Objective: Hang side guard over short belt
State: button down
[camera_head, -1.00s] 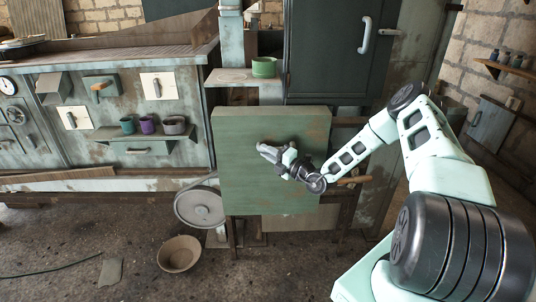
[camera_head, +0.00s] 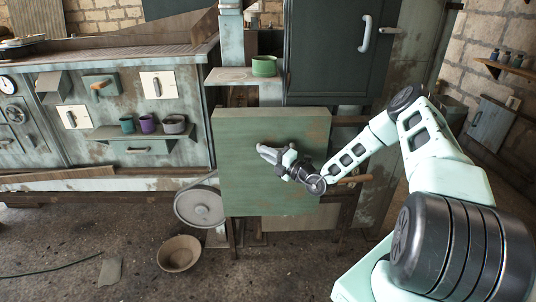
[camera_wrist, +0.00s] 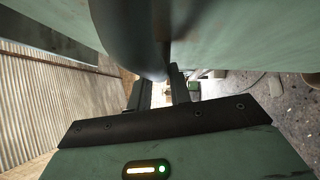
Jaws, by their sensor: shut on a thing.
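The side guard (camera_head: 232,180) is a flat, worn green square panel, upright in the middle of the head view. My gripper (camera_head: 264,150) is at the panel's front face and shut on it; the grip itself is hard to make out in the head view. In the wrist view the fingers (camera_wrist: 163,92) close on a dark curved bar, with the green guard surface (camera_wrist: 240,30) beside it. A grey pulley wheel (camera_head: 200,207) with a belt loop (camera_head: 196,182) shows at the panel's lower left. Whatever lies behind the panel is hidden, including any short belt there.
A dark cabinet (camera_head: 335,60) with a light handle stands behind, above the panel. A green cup (camera_head: 264,66) sits on a small shelf left of it. A bowl (camera_head: 179,253) lies on the floor. A workbench with drawers and cups (camera_head: 147,124) is at the left.

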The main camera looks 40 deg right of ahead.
jog(key=shift+f+b, duration=0.35)
jog(key=shift+f, duration=0.2)
dwell(0.5)
jog(key=c, duration=1.2)
grip_release()
jog(key=b+v, duration=0.1)
jog(key=v, duration=1.6)
jog(key=s+a+p, duration=0.3)
jog(key=s+a, duration=0.2)
jog(key=s, duration=0.3)
jog(key=shift+s+a, duration=0.25)
jog(key=shift+s, duration=0.1)
jog(key=shift+f, duration=0.15)
